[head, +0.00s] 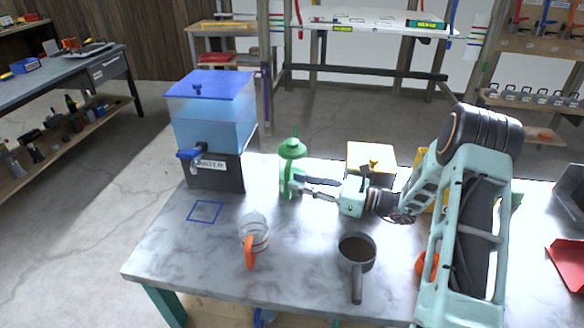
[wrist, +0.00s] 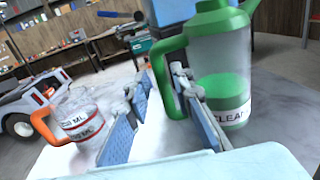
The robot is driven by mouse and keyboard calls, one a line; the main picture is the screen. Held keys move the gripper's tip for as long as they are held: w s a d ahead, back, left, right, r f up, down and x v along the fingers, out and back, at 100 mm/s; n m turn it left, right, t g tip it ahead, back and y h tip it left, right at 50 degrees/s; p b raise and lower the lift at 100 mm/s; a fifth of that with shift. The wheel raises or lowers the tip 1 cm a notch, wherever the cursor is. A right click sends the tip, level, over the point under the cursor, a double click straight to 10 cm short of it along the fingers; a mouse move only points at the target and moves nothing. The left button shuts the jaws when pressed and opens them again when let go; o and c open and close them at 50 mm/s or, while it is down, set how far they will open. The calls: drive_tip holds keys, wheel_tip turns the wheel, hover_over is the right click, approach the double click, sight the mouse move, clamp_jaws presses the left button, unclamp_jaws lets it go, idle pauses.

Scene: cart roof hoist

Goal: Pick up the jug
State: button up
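A clear measuring jug (head: 254,232) with an orange handle and red markings stands upright on the marbled table, in the head view's lower middle. It also shows at the left of the wrist view (wrist: 80,118). A clear container with a green lid, green handle and green liquid (head: 291,172) stands farther back. In the wrist view this green container (wrist: 222,75) is close on the right, its label partly hidden. My gripper (head: 304,187) is at the green container's handle side, apart from the measuring jug. Its fingers (wrist: 158,88) are spread, with the green handle showing between them.
A blue-lidded water dispenser (head: 212,120) stands at the back left, near a blue square outline (head: 205,212). A grey pot with dark contents (head: 356,252) stands in front of my arm. A yellow box (head: 371,158) is behind it. A red scoop-like item (head: 568,262) lies far right.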

sight(287, 198)
drive_tip(key=x, duration=0.4)
drive_tip(key=shift+a, duration=0.15)
drive_tip(key=shift+c, duration=0.7)
clamp_jaws()
